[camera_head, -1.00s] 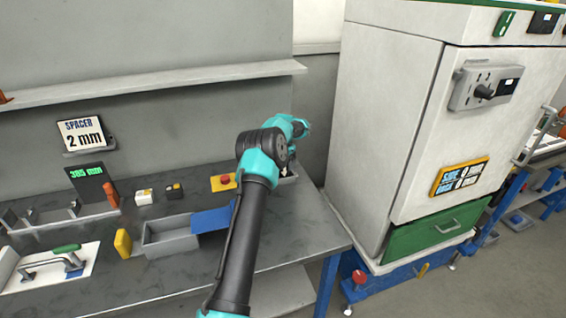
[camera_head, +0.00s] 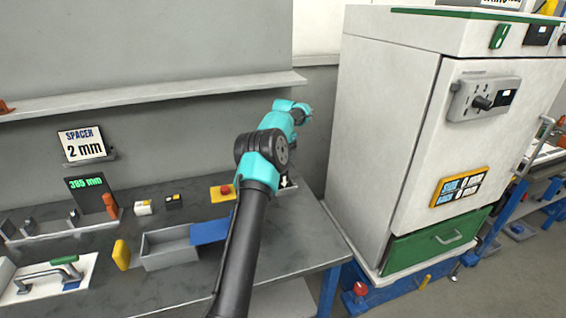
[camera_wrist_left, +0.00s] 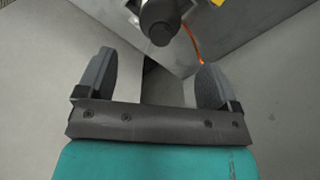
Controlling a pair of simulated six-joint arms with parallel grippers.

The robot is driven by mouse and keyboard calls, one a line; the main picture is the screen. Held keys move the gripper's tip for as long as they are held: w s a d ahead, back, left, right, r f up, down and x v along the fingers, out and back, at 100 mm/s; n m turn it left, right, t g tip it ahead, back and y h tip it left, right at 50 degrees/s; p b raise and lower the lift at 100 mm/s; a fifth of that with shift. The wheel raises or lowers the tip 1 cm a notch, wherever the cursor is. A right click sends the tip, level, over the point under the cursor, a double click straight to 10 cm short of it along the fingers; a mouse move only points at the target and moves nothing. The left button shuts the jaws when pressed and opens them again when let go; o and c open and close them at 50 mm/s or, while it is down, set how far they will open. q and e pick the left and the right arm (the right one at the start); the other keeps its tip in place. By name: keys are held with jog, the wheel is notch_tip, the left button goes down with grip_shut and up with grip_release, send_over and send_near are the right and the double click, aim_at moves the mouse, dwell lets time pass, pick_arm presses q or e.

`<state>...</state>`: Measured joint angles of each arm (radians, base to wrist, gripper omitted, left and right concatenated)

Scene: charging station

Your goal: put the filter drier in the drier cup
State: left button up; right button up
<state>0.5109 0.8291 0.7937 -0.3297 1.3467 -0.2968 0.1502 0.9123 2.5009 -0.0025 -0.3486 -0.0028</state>
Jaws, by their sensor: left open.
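My left gripper (camera_wrist_left: 157,62) is open and empty in the left wrist view, its two grey fingers wide apart. A dark grey cylinder (camera_wrist_left: 160,20) is at the top of that view, in line with the gap and beyond the fingertips. I cannot tell for sure whether it is the filter drier. In the head view my left arm reaches over the bench to its back right corner. Its gripper cannot be made out there. I cannot identify the drier cup.
The grey bench (camera_head: 300,230) holds an open grey bin (camera_head: 168,250), a blue plate (camera_head: 209,231), a red button on a yellow base (camera_head: 222,192) and a yellow block (camera_head: 121,255). A shelf (camera_head: 150,95) runs above. A tall white cabinet (camera_head: 385,140) stands right of the bench.

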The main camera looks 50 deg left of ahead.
pick_arm(q)
jog(key=shift+r, duration=0.9)
jog(key=w+d+f+m+t+h, duration=0.1)
jog(key=w+d+f, duration=0.35)
jog(key=d, duration=0.35)
jog(key=w+d+f+t, duration=0.1)
jog(key=w+d+f, duration=0.2)
jog(key=d+f, duration=0.45)
jog(key=w+d+f+m+t+h, duration=0.1)
jog(key=w+d+f, duration=0.25)
jog(key=d, duration=0.65)
jog(key=s+d+f+h, duration=0.1)
jog(key=s+d+f, duration=0.15)
jog(key=d, duration=0.55)
jog(key=s+d+f+t, duration=0.1)
jog(key=d+f, duration=0.3)
jog(key=d, duration=0.4)
jog(key=s+d+f+h, duration=0.1)
jog(key=d+f, duration=0.2)
jog(key=d, duration=0.4)
jog(key=s+f+n+g, duration=0.1)
jog(key=s+f, duration=0.2)
jog(key=s, duration=1.4)
jog(key=s+d+f+g, duration=0.1)
jog(key=s+f, duration=0.3)
jog(key=s, duration=1.3)
jog(key=shift+s+d+n+g, duration=0.2)
jog(key=shift+s+n+g, duration=0.2)
jog(key=shift+g, duration=0.2)
